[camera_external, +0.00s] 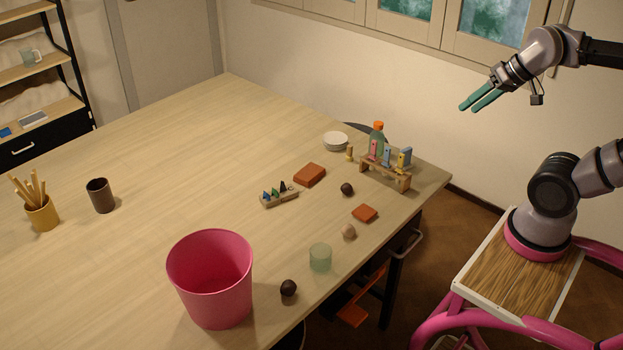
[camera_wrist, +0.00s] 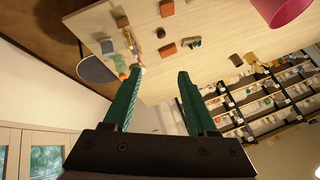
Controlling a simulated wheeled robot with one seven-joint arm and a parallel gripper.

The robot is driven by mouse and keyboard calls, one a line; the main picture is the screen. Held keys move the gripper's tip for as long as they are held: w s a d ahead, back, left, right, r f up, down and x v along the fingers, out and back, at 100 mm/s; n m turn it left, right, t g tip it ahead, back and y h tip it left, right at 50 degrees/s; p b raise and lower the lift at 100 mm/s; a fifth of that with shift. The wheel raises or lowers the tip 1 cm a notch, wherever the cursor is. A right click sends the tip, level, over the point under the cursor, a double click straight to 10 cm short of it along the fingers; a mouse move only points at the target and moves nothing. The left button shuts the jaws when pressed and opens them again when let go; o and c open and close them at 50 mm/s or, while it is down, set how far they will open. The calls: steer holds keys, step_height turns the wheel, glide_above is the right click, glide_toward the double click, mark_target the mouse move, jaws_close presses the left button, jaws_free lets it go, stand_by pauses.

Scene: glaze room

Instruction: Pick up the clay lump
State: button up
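Three small rounded lumps lie on the table: a dark one (camera_external: 347,189) near the wooden rack, a beige one (camera_external: 349,231) near the right edge, and another dark one (camera_external: 288,288) near the front edge. I cannot tell for certain which is the clay lump. My gripper (camera_external: 467,108) is high in the air right of the table, well apart from all of them. Its teal fingers are spread with nothing between them, as the wrist view (camera_wrist: 160,71) also shows. A small dark lump (camera_wrist: 161,32) shows in the wrist view beyond the fingertips.
A pink bucket (camera_external: 212,284) and a green glass (camera_external: 320,258) stand near the front edge. Terracotta blocks (camera_external: 309,175) (camera_external: 365,213), a small holder (camera_external: 279,199), a wooden rack (camera_external: 386,174) and a bottle (camera_external: 377,138) stand around the lumps. The table's left middle is mostly clear.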

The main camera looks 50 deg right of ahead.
steer(key=shift+o, duration=1.1)
steer(key=m+g+y, duration=0.2)
steer(key=m+g, duration=0.3)
steer(key=m, duration=1.4)
glide_above(351, 226)
steer(key=s+d, duration=0.1)
steer(key=d, duration=0.1)
steer(key=f, duration=3.1)
steer(key=shift+s+d+f, duration=0.1)
steer(key=shift+d+f, duration=0.1)
steer(key=shift+x, duration=3.15)
steer(key=shift+a, duration=0.1)
